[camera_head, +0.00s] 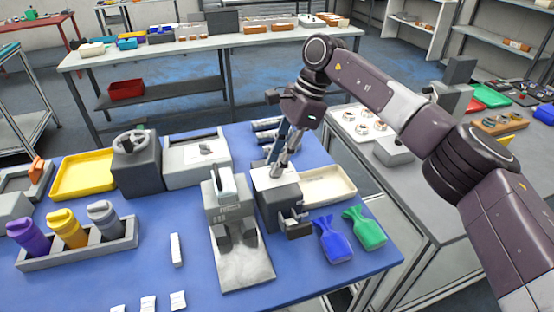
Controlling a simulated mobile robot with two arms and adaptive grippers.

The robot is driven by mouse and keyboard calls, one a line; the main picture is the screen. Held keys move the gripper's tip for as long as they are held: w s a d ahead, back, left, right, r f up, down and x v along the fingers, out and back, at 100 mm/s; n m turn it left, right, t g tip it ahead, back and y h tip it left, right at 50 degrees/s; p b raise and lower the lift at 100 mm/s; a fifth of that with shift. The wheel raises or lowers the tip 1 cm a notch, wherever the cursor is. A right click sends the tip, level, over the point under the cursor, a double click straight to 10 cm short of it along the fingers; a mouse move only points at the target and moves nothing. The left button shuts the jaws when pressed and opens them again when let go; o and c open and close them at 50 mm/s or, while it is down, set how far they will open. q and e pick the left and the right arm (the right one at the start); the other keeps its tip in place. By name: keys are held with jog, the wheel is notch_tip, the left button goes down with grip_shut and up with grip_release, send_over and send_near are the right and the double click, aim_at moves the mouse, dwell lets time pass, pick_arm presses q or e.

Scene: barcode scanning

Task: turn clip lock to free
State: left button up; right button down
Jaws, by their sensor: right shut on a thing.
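A dark grey boxy device (268,210) with a light top plate stands near the middle of the blue table. My right gripper (278,170) reaches down from the upper right, with its fingertips at the top of this device. It is shut on a small part there, which looks like the clip lock; the fingers mostly hide it, and I cannot tell which way it is turned. A grey bracket (295,222) sticks out from the device's front right. My left gripper is not in view.
A grey stand (243,265) is close left of the device. A cream tray (328,185), a blue pouch (333,242) and a green pouch (364,229) lie to the right. A rack (80,248) with purple, yellow and grey bottles stands left.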

jog(key=c, duration=1.7)
grip_release()
jog(key=shift+c, duration=0.2)
jog(key=shift+r, duration=0.1)
jog(key=v, duration=1.2)
jog(key=shift+w, duration=0.1)
